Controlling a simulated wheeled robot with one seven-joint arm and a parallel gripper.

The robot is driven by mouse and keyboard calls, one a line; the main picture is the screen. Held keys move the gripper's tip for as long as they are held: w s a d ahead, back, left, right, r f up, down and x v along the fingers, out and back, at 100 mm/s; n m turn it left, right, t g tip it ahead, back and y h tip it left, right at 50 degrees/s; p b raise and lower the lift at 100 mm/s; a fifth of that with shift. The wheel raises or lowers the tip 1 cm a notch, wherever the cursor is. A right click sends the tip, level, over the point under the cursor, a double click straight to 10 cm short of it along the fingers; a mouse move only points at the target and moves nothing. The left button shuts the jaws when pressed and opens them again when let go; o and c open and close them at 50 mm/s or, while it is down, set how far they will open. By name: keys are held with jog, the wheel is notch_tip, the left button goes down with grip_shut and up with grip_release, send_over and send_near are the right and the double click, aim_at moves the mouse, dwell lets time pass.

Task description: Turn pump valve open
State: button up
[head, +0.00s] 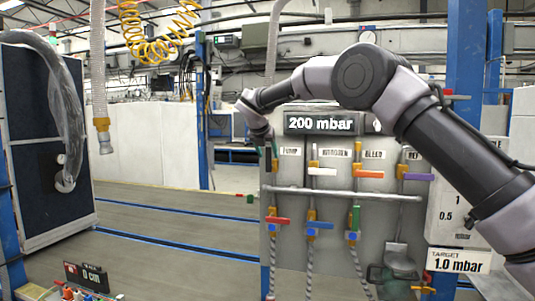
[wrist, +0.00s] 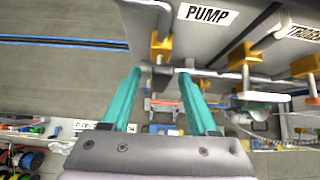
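The panel's PUMP label (head: 290,151) also shows in the wrist view (wrist: 208,14). A yellow valve body (wrist: 161,47) sits just left of that label, with a grey pipe below it. My gripper (wrist: 158,71) has two teal fingers spread apart, one on each side of the pipe below this body. I cannot tell whether either finger touches it. In the head view my gripper (head: 268,156) is at the panel's upper left, covering most of the pump valve. The pump valve's handle is not clearly visible.
Valves with a white handle (head: 322,171), an orange handle (head: 369,174) and a purple handle (head: 418,177) stand to the right. A horizontal pipe (head: 340,194) crosses below them. A lower red handle (head: 278,220) is beneath. The display (head: 320,124) reads 200 mbar.

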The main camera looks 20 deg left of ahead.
jog(key=v, duration=1)
jog(key=shift+s+r, duration=0.25)
jog(key=d+r+m+g, duration=0.1)
jog(key=d+r+m, duration=0.3)
jog(key=d, duration=0.6)
jog(key=d+r+m+g, duration=0.1)
jog(key=d+m, duration=0.5)
jog(key=d, duration=0.4)
jog(key=s+d+r+m, duration=0.1)
jog(key=s+d+m, duration=0.3)
jog(key=d, duration=0.3)
jog(key=s+d+m, duration=0.4)
jog(key=d+m, duration=0.1)
jog(key=d, duration=0.3)
jog(key=s+d+f+m+y, duration=0.1)
jog(key=s+d+f+m, duration=0.3)
jog(key=s+d+m, duration=0.4)
jog(key=s+d+f+m+y, duration=0.1)
jog(key=s+d+f+m, duration=0.4)
jog(key=s+m, duration=0.8)
jog(key=s+d, duration=0.1)
jog(key=d, duration=0.1)
jog(key=shift+d+f, duration=0.25)
jog(key=shift+d, duration=0.15)
